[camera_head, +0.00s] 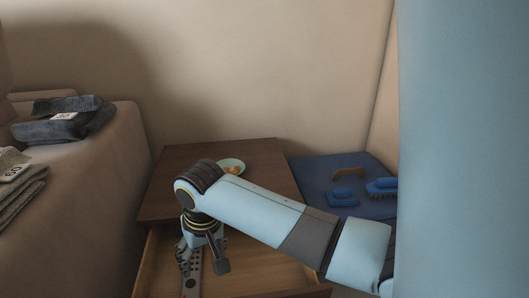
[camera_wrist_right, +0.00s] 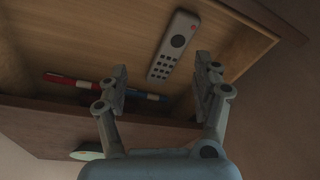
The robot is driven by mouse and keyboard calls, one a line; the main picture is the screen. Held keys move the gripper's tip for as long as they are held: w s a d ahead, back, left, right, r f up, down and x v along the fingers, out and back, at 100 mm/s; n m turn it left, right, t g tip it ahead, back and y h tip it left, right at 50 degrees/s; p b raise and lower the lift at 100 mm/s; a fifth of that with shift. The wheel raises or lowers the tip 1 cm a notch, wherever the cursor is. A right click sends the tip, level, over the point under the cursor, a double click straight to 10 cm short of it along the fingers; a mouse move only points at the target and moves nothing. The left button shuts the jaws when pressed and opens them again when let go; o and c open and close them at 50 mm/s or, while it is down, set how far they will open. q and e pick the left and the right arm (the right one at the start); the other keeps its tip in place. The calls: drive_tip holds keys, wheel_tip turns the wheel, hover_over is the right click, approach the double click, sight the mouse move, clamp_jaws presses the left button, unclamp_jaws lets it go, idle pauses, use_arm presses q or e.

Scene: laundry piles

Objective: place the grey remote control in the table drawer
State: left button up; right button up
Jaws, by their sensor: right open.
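The table drawer (camera_head: 250,262) is pulled open below the brown tabletop, and its wooden inside fills much of the right wrist view (camera_wrist_right: 105,40). The grey remote control (camera_head: 191,286) lies inside the drawer. In the right wrist view the remote (camera_wrist_right: 174,47) shows its dark round pad and a red button. My right gripper (camera_head: 203,262) points down over the drawer. Its fingers (camera_wrist_right: 164,68) are spread and empty, with the remote beyond their tips, apart from both as far as I can tell. My left gripper is in no view.
A red pen (camera_wrist_right: 72,79) and a blue one (camera_wrist_right: 136,94) lie in the drawer. A small dish (camera_head: 232,165) stands on the tabletop (camera_head: 185,165). A blue surface (camera_head: 312,176) with brushes (camera_head: 342,198) is at right. Folded clothes (camera_head: 62,125) lie at left.

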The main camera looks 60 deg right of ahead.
drive_tip(key=s+a+f+n, duration=0.1)
drive_tip(key=s+n, duration=0.2)
drive_tip(key=s, duration=0.8)
drive_tip(key=s+a+f+n, duration=0.1)
drive_tip(key=s+n, duration=0.2)
drive_tip(key=s, duration=0.9)
drive_tip(key=shift+a+g, duration=0.3)
drive_tip(key=shift+g, duration=0.1)
drive_tip(key=shift+f, duration=0.1)
